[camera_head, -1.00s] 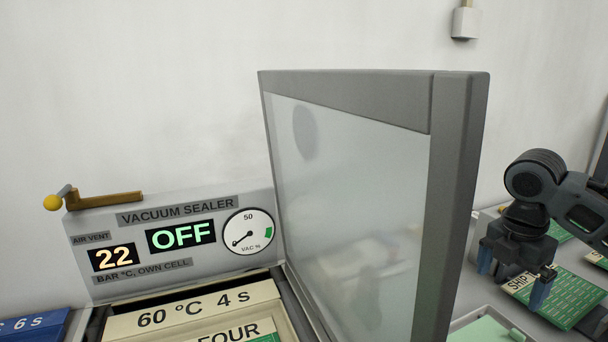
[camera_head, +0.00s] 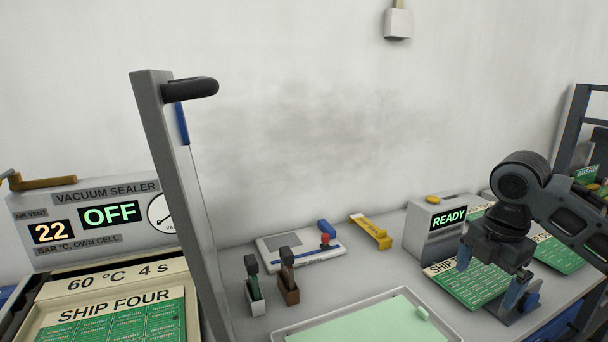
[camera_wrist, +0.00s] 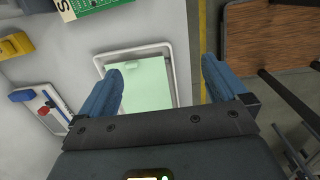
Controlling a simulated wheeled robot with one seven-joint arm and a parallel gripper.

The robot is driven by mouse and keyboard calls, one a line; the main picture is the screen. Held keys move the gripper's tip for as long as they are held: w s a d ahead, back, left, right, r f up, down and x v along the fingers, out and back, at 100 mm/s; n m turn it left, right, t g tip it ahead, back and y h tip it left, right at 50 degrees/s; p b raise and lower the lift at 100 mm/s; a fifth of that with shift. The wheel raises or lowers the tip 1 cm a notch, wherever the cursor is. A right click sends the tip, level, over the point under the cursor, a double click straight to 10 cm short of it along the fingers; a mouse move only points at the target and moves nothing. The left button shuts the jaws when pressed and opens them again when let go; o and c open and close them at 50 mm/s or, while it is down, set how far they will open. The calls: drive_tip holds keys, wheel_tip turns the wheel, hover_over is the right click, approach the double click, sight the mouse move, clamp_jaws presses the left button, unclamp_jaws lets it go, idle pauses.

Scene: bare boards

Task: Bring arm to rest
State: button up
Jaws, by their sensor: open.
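My gripper (camera_head: 489,272) hangs at the right of the head view, in front of a green board (camera_head: 462,287) on the bench. Its two blue fingers are apart with nothing between them. In the wrist view my gripper (camera_wrist: 163,88) is open and empty, pointing down over the bench edge. A white tray with a pale green sheet (camera_wrist: 143,83) shows below and between the fingers.
The vacuum sealer (camera_head: 95,215) at left reads OFF, with its lid (camera_head: 180,200) standing open. The tray (camera_head: 455,334) lies at the front. A READY box (camera_head: 432,238), yellow tool (camera_head: 371,232) and two holders (camera_head: 289,288) stand on the bench. A brown-topped stand (camera_wrist: 268,45) is beyond the bench edge.

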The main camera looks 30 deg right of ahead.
drive_tip(key=w+a+m+t+y, duration=0.1)
drive_tip(key=w+a+t+y, duration=0.1)
drive_tip(key=w+a, duration=0.35)
drive_tip(key=w+a+m+t+y, duration=0.1)
drive_tip(key=w+a+t, duration=0.2)
drive_tip(key=a, duration=0.6)
drive_tip(key=w+a+m+t+y, duration=0.15)
drive_tip(key=w+a, duration=0.25)
drive_tip(key=a, duration=0.4)
drive_tip(key=s+a+m+t+y, duration=0.15)
drive_tip(key=a+m+t, duration=0.5)
drive_tip(key=a, duration=0.65)
drive_tip(key=s+a+f+m+t+h, duration=0.15)
drive_tip(key=s+f+m, duration=0.25)
drive_tip(key=s, duration=0.5)
drive_tip(key=s+f+m+g+h, duration=0.1)
drive_tip(key=s+f+m+h, duration=0.3)
drive_tip(key=s, duration=0.5)
drive_tip(key=s+d+r, duration=0.2)
drive_tip(key=s+d, duration=0.1)
drive_tip(key=s, duration=0.7)
drive_tip(key=s+d+r, duration=0.2)
drive_tip(key=s+d, duration=0.2)
drive_tip(key=s, duration=0.7)
drive_tip(key=shift+s+d+r+n+y, duration=0.15)
drive_tip(key=shift+s+n+y, duration=0.1)
drive_tip(key=shift+n+y, duration=0.15)
